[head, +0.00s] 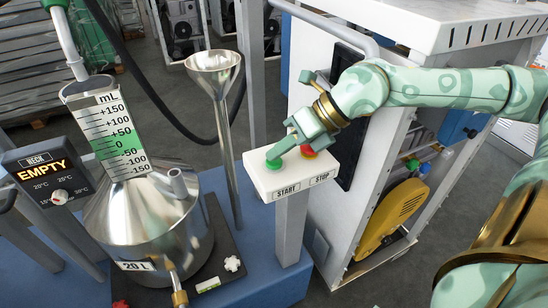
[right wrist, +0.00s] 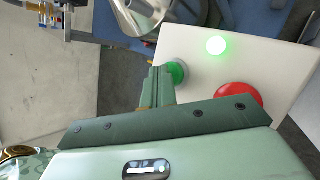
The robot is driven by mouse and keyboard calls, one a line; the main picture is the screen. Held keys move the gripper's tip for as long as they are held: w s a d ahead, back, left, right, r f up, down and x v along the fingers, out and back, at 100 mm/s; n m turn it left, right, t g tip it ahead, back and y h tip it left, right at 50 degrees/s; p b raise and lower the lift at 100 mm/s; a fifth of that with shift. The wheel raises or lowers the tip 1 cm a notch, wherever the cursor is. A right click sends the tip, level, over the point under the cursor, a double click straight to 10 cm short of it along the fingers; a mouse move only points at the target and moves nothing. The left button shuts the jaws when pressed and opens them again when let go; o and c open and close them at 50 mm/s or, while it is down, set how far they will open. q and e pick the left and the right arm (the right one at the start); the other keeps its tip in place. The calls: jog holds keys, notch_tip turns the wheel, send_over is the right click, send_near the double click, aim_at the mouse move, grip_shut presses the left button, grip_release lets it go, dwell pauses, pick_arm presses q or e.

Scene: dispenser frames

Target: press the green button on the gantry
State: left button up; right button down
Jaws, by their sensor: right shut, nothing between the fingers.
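The green button (head: 273,163) sits on the white START/STOP box (head: 262,183) on top of the gantry post. My right gripper (head: 277,154) is shut and empty, its fingertips right at the green button and partly covering it. In the right wrist view the closed fingers (right wrist: 162,86) overlap the left edge of the green button (right wrist: 179,71); I cannot tell whether it is pushed in. A round green light (right wrist: 216,45) glows on the box. The red button (head: 308,152) is beside the gripper and shows in the right wrist view (right wrist: 238,93). My left gripper is not in view.
A steel 20 L vessel (head: 150,225) with a mL scale (head: 115,135) stands left of the box. A funnel (head: 213,67) on a thin tube rises behind. A display reading EMPTY (head: 45,170) is at far left. A white cabinet (head: 325,205) stands close on the right.

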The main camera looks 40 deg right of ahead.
aim_at(280, 161)
jog(key=shift+r, duration=0.85)
jog(key=shift+r+p, duration=0.35)
jog(key=shift+r, duration=2.15)
